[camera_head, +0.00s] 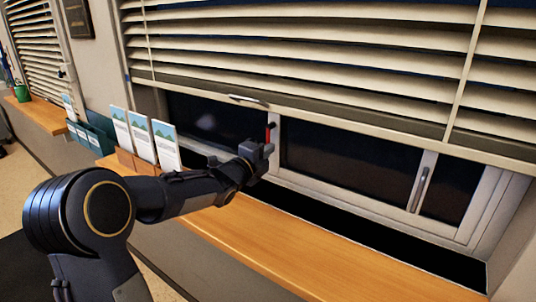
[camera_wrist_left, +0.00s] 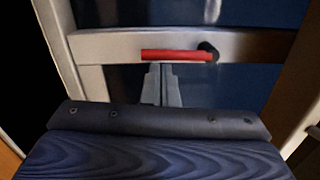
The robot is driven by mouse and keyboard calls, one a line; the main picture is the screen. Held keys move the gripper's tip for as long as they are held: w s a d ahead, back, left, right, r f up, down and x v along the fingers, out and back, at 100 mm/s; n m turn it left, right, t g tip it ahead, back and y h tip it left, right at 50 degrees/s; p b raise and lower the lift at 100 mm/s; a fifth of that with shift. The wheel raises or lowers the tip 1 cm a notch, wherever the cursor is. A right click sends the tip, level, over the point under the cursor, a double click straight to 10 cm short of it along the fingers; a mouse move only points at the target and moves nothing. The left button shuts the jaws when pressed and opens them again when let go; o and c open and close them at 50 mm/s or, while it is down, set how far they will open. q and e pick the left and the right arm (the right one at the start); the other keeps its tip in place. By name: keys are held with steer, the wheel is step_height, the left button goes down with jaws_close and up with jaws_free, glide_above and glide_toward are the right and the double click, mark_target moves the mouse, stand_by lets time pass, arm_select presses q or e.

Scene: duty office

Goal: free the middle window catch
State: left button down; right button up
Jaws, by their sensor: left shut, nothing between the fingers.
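The middle window catch is a red handle (camera_head: 269,132) on the white frame post between two dark panes. In the left wrist view the red catch (camera_wrist_left: 176,55) lies across a pale frame bar, with a dark round pivot (camera_wrist_left: 208,50) at its right end. My left gripper (camera_head: 258,150) is at the post, just below the catch. In the left wrist view its fingers (camera_wrist_left: 162,72) are shut together with nothing between them, their tips at the edge of the red handle. I cannot tell whether they touch it. My right gripper is not in view.
A partly raised blind (camera_head: 300,45) hangs above the window. A wooden sill (camera_head: 270,240) runs below, clear to the right of my arm. A leaflet holder (camera_head: 140,163) stands on its left part. Another catch (camera_head: 420,188), grey, is on the right post.

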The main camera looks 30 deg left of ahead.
arm_select(q)
steer(key=a+r+m+b, duration=0.1)
steer(key=a+m+b, duration=0.5)
steer(key=m+b, duration=0.4)
steer(key=shift+w+r+m+t+h, duration=0.3)
steer(key=shift+r+m, duration=0.1)
steer(key=shift+m, duration=1.5)
steer(key=shift+b, duration=0.3)
